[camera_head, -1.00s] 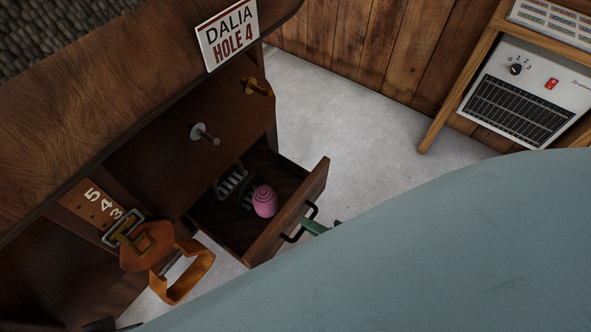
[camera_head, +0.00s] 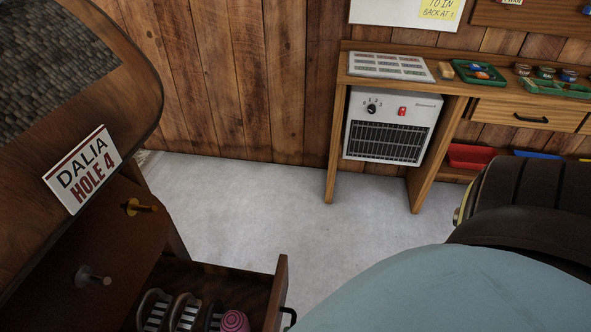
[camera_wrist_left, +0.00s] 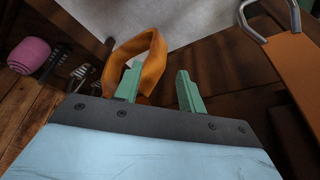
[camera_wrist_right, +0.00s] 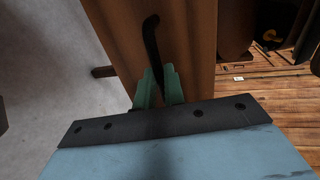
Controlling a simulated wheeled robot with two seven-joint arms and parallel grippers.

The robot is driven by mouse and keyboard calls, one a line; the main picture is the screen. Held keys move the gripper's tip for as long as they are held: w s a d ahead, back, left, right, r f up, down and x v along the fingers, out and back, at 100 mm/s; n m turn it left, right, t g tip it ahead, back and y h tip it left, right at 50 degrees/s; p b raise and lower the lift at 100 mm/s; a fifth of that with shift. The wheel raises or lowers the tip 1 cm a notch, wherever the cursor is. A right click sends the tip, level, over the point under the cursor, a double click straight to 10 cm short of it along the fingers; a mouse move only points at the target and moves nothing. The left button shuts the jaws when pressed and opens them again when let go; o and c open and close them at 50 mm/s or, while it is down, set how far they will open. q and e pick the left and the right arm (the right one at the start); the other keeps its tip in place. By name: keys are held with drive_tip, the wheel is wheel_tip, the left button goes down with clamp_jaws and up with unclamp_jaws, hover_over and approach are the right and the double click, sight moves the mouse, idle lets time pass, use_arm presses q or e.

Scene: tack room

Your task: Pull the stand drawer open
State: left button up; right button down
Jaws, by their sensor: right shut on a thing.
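The dark wooden stand drawer (camera_head: 277,291) is pulled out of the stand at the bottom of the head view. A pink ribbed roll (camera_head: 234,321) and several metal-barred items (camera_head: 185,311) lie inside it. The drawer's black handle (camera_head: 290,314) is partly cut off by my arm and the frame edge. In the right wrist view my right gripper (camera_wrist_right: 158,72) is shut on the black handle (camera_wrist_right: 151,38) at the drawer front (camera_wrist_right: 185,45). My left gripper (camera_wrist_left: 158,78) is open, seen only in its wrist view, with an orange leather loop (camera_wrist_left: 153,52) just behind its left finger.
A heater (camera_head: 390,127) sits under a wooden bench (camera_head: 335,150) by the plank wall. The pale floor (camera_head: 230,205) between them is clear.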

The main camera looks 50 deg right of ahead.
use_arm(q)
drive_tip(key=shift+d, duration=0.1)
use_arm(e)
drive_tip(key=c, duration=1.5)
unclamp_jaws()
use_arm(q)
wheel_tip(320, 180, down, 7)
drive_tip(key=a+p, duration=0.2)
drive_tip(key=shift+w+r+g+p, duration=0.15)
drive_tip(key=shift+w+g+p, duration=0.2)
drive_tip(key=shift+w, duration=0.1)
use_arm(e)
drive_tip(key=v, duration=1.3)
drive_tip(key=shift+s+r, duration=0.15)
drive_tip(key=shift+s, duration=0.05)
drive_tip(key=shift+d, duration=0.15)
